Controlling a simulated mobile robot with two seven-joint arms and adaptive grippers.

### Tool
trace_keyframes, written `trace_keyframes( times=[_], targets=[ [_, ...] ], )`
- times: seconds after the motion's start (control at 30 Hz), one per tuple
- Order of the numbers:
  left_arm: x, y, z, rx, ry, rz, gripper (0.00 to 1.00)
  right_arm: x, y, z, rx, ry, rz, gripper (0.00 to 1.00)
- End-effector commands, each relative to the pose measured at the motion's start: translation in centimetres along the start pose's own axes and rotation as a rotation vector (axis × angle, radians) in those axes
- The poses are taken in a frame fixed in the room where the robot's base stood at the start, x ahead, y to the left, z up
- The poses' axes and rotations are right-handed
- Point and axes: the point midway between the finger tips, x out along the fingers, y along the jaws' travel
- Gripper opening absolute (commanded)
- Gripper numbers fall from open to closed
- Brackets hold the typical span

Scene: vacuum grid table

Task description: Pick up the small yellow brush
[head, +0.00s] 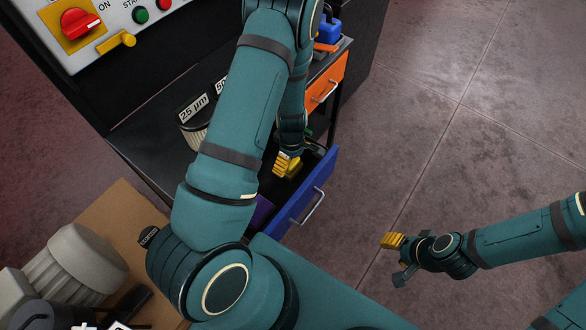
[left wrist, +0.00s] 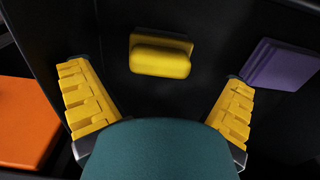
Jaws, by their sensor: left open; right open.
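The small yellow brush (left wrist: 160,55) lies on the dark floor of an open drawer in the left wrist view. It has a flat base with a rounded part in front. My left gripper (left wrist: 155,78) is open, its yellow ridged fingers spread to either side, with the brush beyond and between them. In the head view my left gripper (head: 286,165) reaches down into the blue drawer (head: 312,187); I cannot clearly separate the brush from the yellow fingers there. My right gripper (head: 396,259) is open and empty above the floor at the right.
A purple block (left wrist: 280,65) lies right of the brush, near the right finger; it also shows in the drawer (head: 262,210). An orange drawer (head: 326,84) is beside the blue one. Labelled filters (head: 194,118) stand on the black top. The floor at right is clear.

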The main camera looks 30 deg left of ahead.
Motion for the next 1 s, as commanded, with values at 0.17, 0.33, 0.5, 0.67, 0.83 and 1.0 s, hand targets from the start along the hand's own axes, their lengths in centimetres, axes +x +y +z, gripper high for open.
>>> trace_keyframes(
  times=[0.17, 0.33, 0.5, 0.67, 0.83, 1.0],
  targets=[
    [2.4, 0.0, 0.0, -0.001, 0.000, -0.001, 1.00, 0.7, 0.3, -0.1, 0.000, 0.004, 0.000, 0.47],
    [2.4, 0.0, 0.0, 0.000, 0.001, 0.000, 1.00, 0.7, 0.2, -0.1, 0.000, 0.005, 0.000, 0.47],
    [2.4, 0.0, 0.0, 0.000, 0.001, 0.000, 0.58, 0.6, 0.2, -0.1, 0.000, 0.005, 0.000, 0.47],
    [2.4, 0.0, 0.0, 0.000, 0.001, 0.000, 0.26, 0.7, 0.2, -0.1, 0.000, 0.005, 0.000, 0.47],
    [2.3, 0.0, 0.0, 0.000, 0.001, 0.000, 0.26, 0.7, 0.2, -0.1, 0.000, 0.005, 0.000, 0.47],
    [1.8, 0.1, 0.0, 0.000, 0.001, 0.002, 0.26, 0.5, 0.2, -0.1, 0.000, 0.004, 0.000, 0.47]
  ],
)
